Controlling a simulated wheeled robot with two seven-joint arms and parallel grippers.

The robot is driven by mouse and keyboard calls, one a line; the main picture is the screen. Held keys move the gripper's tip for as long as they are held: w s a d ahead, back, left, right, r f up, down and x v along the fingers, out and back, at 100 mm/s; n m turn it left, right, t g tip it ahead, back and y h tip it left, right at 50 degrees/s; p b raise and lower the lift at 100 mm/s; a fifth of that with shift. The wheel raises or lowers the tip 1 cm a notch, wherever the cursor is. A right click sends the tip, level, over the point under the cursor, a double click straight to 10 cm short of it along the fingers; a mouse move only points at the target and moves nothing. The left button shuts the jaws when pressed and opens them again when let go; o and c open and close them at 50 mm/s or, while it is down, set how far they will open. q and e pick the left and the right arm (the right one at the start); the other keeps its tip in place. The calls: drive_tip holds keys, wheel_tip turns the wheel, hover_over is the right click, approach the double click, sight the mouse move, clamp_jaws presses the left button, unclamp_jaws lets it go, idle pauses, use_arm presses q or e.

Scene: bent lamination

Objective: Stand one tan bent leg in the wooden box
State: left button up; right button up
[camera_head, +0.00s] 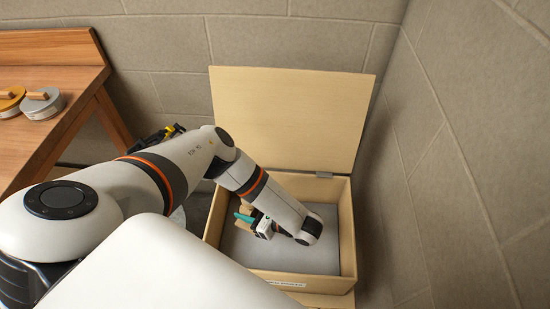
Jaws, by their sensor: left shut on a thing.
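The wooden box (347,232) stands against the wall with its lid (290,110) raised and a grey floor (308,257) inside. My left gripper (250,222) reaches down into the left part of the box and is shut on a tan bent leg (247,208). Only small parts of the leg show beside the gripper; my arm and the gripper hide the rest. I cannot tell whether its lower end touches the box floor. A small teal piece (243,218) shows at the gripper. My right gripper is not in view.
A dark and yellow object (160,138) is partly hidden behind my arm. Block walls (470,150) close in behind and right.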

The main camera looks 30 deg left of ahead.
use_arm(q)
wheel_tip(320, 180, down, 6)
drive_tip(key=b, duration=0.3)
drive_tip(key=shift+r+b, duration=0.1)
drive_tip(key=shift+b, duration=0.3)
drive_tip(key=shift+f, duration=0.25)
wheel_tip(320, 180, down, 3)
drive_tip(key=shift+b, duration=0.85)
drive_tip(key=shift+f, duration=0.4)
drive_tip(key=o, duration=1.1)
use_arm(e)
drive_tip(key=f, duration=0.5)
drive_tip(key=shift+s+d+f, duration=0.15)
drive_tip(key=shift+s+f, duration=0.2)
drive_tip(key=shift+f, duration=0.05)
use_arm(q)
drive_tip(key=shift+d, duration=0.1)
